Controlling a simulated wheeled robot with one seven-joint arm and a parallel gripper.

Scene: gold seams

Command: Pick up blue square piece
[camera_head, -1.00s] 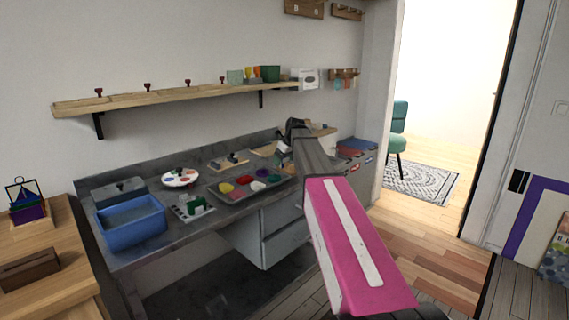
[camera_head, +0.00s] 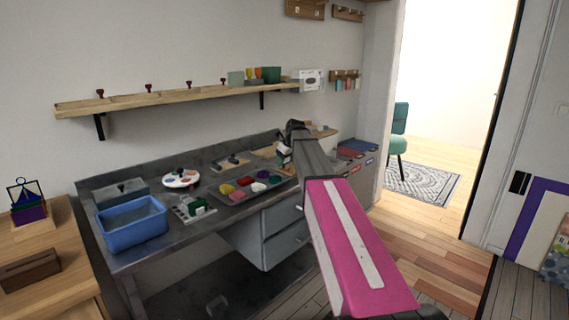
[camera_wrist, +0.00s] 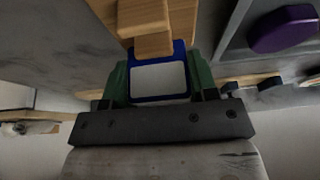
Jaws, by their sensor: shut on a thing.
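In the wrist view, the blue square piece (camera_wrist: 158,79) shows a blue rim around a pale grey face. My gripper (camera_wrist: 159,76) is shut on it, with a green finger against its left and right sides. A light wooden block (camera_wrist: 152,25) is right at the piece's far edge; I cannot tell whether they touch.
On the bench are a blue bin (camera_head: 133,224), a paint palette (camera_head: 181,178) and a tray (camera_head: 222,197) of coloured pieces. A wooden shelf (camera_head: 170,100) runs along the wall above. A purple piece (camera_wrist: 284,29) lies at the right in the wrist view.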

